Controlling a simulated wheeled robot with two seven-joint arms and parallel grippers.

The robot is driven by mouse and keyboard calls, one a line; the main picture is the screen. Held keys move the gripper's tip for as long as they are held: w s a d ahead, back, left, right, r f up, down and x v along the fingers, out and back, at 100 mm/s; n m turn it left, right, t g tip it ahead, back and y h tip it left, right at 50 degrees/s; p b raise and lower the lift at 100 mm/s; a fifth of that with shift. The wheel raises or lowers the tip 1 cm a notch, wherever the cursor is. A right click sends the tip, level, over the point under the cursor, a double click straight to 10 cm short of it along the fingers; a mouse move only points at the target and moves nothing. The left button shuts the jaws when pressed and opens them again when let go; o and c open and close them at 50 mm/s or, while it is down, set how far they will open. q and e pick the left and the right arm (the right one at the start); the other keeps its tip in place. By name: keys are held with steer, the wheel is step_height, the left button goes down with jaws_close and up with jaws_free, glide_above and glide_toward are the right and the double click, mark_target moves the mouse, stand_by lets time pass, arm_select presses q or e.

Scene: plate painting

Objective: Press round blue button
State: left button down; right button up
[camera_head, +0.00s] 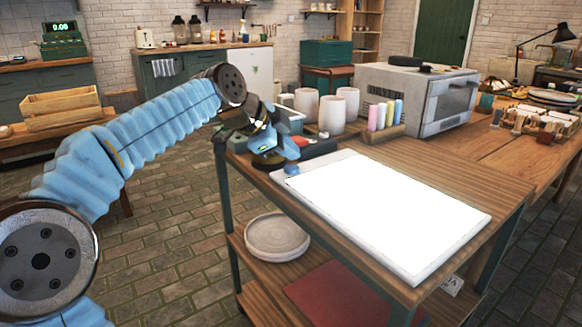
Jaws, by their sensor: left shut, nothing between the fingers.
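The round blue button (291,169) sits at the near-left corner of a white panel (400,212), which lies on the wooden cart top and has a bright white face. My left gripper (284,152) is shut and empty. It is just above and slightly left of the button in the picture; I cannot tell whether it touches it. The button is small and partly close behind the gripper's outline. My right gripper is not in view.
White cups (332,114), colored bottles (385,114) and a grey oven (420,95) stand behind the panel. Plates (277,236) and a red board (335,295) lie on the lower shelf of the cart (425,292). A wooden crate (60,104) stands at left.

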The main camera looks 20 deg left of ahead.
mark_target(289, 169)
arm_select(q)
steer(key=shift+f, duration=0.35)
steer(key=shift+f+b, duration=0.5)
steer(key=shift+b, duration=0.2)
steer(key=shift+r, duration=0.1)
stand_by(0.3)
steer(key=shift+r+p, duration=0.8)
steer(key=shift+r, duration=0.05)
step_height(289, 169, up, 6)
steer(key=p, duration=0.5)
